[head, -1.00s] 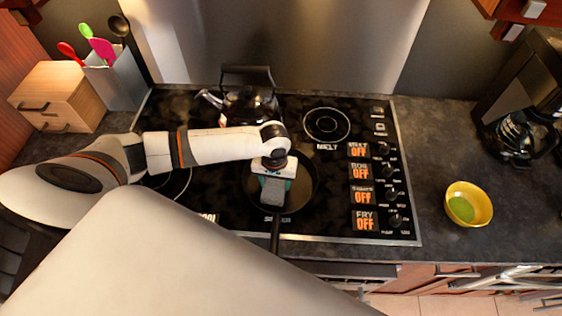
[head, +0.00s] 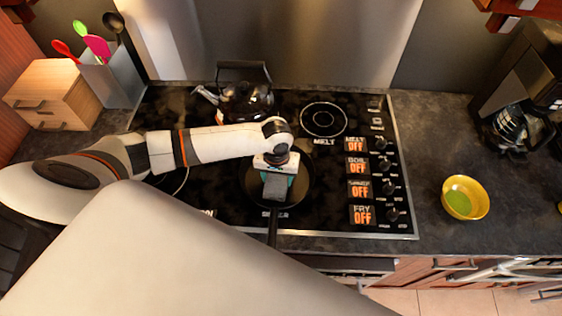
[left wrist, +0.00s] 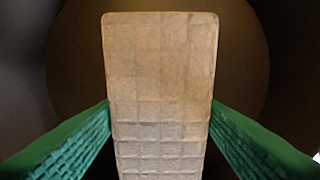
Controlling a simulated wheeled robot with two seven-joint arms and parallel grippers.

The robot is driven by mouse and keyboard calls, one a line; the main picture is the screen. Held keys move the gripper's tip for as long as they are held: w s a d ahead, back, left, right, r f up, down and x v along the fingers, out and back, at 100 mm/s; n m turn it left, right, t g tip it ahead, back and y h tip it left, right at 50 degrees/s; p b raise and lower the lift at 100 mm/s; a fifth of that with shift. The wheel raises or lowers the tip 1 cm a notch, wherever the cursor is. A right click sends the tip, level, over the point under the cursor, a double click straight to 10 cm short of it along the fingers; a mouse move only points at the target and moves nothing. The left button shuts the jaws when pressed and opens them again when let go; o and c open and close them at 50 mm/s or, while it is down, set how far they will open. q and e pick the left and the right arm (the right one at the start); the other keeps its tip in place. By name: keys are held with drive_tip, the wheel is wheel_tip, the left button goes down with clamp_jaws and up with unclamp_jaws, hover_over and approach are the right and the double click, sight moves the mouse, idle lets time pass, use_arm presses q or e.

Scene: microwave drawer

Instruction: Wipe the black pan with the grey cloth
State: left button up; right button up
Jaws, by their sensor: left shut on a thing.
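The black pan (head: 299,188) sits on the front of the stove, its handle pointing toward me. My left gripper (head: 275,178) is over the pan, shut on the grey cloth (head: 274,188). In the left wrist view the cloth (left wrist: 160,70) is a quilted rectangular pad between the two green fingers, with the dark round pan (left wrist: 245,60) behind it. I cannot tell whether the cloth touches the pan's bottom. My right gripper is not in view.
A dark kettle (head: 247,101) stands behind the pan on the stove (head: 345,225). A yellow bowl (head: 477,202) with something green inside and a coffee maker (head: 520,105) stand on the right counter. A wooden box (head: 50,95) and a utensil holder (head: 112,82) are at the left.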

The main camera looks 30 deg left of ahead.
use_arm(q)
drive_tip(key=shift+s+a, duration=0.4)
drive_tip(key=shift+a, duration=0.3)
drive_tip(key=shift+w+d, duration=0.35)
drive_tip(key=shift+d, duration=0.3)
drive_tip(key=shift+w+d, duration=0.3)
drive_tip(key=shift+d, duration=0.35)
drive_tip(key=shift+r, duration=0.1)
drive_tip(key=shift+r, duration=0.4)
drive_tip(key=shift+w+a, duration=0.2)
drive_tip(key=shift+a, duration=0.3)
drive_tip(key=shift+w+a, duration=0.2)
drive_tip(key=shift+a, duration=0.3)
drive_tip(key=shift+r, duration=2.8)
